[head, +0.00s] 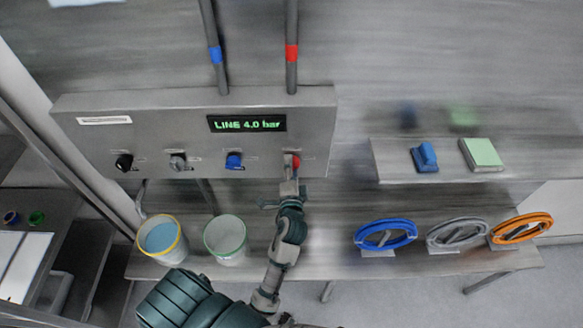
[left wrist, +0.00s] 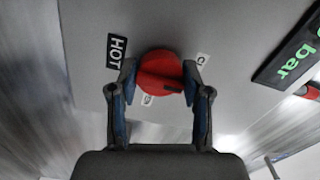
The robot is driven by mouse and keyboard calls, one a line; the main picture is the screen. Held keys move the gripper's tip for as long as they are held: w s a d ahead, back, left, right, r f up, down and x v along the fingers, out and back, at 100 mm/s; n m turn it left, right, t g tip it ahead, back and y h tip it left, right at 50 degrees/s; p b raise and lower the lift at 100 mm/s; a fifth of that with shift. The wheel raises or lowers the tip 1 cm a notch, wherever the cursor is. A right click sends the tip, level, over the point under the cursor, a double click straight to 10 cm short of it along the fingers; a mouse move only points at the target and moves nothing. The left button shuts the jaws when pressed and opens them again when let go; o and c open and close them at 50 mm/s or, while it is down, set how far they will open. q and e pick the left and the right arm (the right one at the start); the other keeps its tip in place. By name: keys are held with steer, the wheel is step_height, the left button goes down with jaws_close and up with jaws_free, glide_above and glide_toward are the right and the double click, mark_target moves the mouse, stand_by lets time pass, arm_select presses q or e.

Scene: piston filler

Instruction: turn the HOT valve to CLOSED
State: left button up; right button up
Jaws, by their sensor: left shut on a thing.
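The HOT valve is a red round knob (head: 296,162) at the right end of the grey panel (head: 150,150) in the head view. It also shows in the left wrist view (left wrist: 158,72), beside a black HOT label (left wrist: 117,51) and two small white marks whose letters are mostly hidden. My left gripper (head: 291,178) reaches up to the knob from below. In the left wrist view its two fingers (left wrist: 156,84) are shut on the knob, one on each side. A dark pointer line on the knob points toward the right finger. My right gripper is not seen.
Black (head: 124,162), grey (head: 178,162) and blue (head: 234,161) knobs sit left on the panel, under a display reading LINE 4.0 bar (head: 247,124). Two buckets (head: 162,240) (head: 226,240) stand on the bench below. Coiled hoses (head: 386,235) and a shelf (head: 440,172) are at right.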

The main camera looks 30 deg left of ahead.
arm_select(q)
steer(key=shift+f, duration=0.35)
steer(key=o, duration=1.1)
steer(key=shift+c, duration=0.2)
steer(key=shift+o, duration=0.5)
steer(key=shift+r, duration=0.15)
steer(key=shift+s, duration=0.1)
steer(key=v, duration=0.7)
steer(key=shift+d, duration=0.2)
steer(key=shift+s+a, duration=0.1)
steer(key=shift+s, duration=0.05)
